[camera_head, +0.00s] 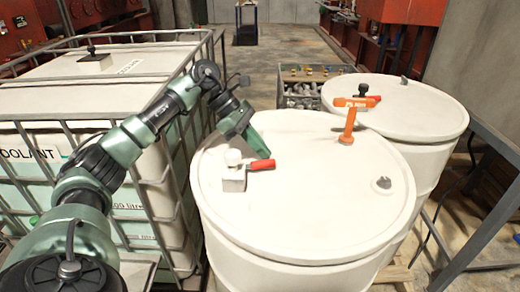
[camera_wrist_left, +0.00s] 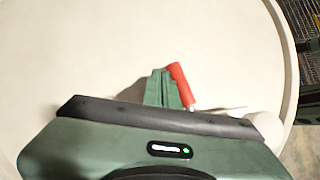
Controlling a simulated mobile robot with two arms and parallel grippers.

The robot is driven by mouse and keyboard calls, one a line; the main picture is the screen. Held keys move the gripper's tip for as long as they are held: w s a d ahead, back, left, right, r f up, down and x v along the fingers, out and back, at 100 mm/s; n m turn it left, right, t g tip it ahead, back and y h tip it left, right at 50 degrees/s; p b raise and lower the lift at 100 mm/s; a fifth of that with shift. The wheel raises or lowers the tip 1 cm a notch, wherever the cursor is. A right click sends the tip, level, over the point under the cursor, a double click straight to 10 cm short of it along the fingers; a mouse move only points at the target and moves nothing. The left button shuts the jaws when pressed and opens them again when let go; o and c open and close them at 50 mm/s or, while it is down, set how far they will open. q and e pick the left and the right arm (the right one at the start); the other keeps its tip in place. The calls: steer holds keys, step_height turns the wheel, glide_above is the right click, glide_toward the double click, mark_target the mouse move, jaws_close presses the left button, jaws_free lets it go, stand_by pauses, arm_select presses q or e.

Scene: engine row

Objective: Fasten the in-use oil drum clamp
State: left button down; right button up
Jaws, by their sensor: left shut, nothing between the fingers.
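A white oil drum (camera_head: 300,225) stands in front of me, with an orange hand pump (camera_head: 349,120) upright on its lid. A toggle clamp with a small pale base block (camera_head: 233,178) sits on the left of the lid. Its red handle (camera_head: 262,164) points right and lies low over the lid. My left gripper (camera_head: 264,154) is shut and empty, fingertips pointing down just behind the red handle. In the left wrist view the shut fingers (camera_wrist_left: 165,90) are right beside the red handle (camera_wrist_left: 181,85); I cannot tell whether they touch. My right gripper is not in view.
A second white drum (camera_head: 395,105) stands behind right, with a black fitting on top. A caged white coolant tank (camera_head: 90,100) fills the left side under my arm. A crate of parts (camera_head: 310,80) stands behind the drums. A metal frame (camera_head: 480,230) is at right.

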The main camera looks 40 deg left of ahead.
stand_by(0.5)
arm_select(q)
steer(key=b+v, duration=0.1)
steer(key=v, duration=0.6)
steer(key=shift+a+r, duration=0.2)
steer(key=shift+r, duration=0.1)
